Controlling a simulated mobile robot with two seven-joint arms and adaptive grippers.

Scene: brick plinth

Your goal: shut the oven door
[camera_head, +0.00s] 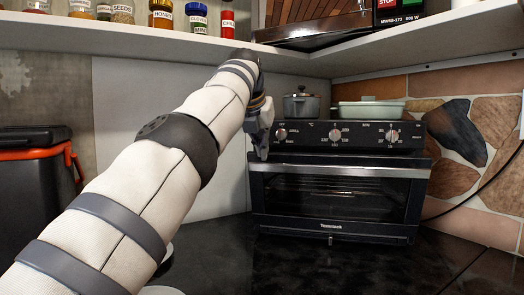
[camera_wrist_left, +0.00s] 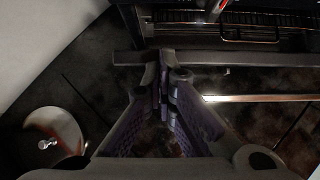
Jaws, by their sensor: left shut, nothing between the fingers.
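The black oven (camera_head: 415,137) stands on the dark worktop, with its knob panel above its glass door (camera_head: 335,200). The door is partly open. In the left wrist view the oven's inner rack (camera_wrist_left: 250,35) shows beyond the door's top edge (camera_wrist_left: 260,58). The door's silver handle (camera_head: 345,170) runs across its top and also shows in the wrist view (camera_wrist_left: 265,98). My left gripper (camera_head: 262,153) is shut and empty at the left end of the door's top; its fingers (camera_wrist_left: 164,82) show in the wrist view. I cannot tell whether they touch the door. My right gripper is out of view.
A shelf (camera_head: 300,60) with several jars hangs above my left arm. A grey pot (camera_head: 301,107) and a green dish (camera_head: 370,114) sit on the oven. A black and orange box (camera_head: 35,170) stands at the left. The worktop (camera_head: 400,268) before the oven is clear.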

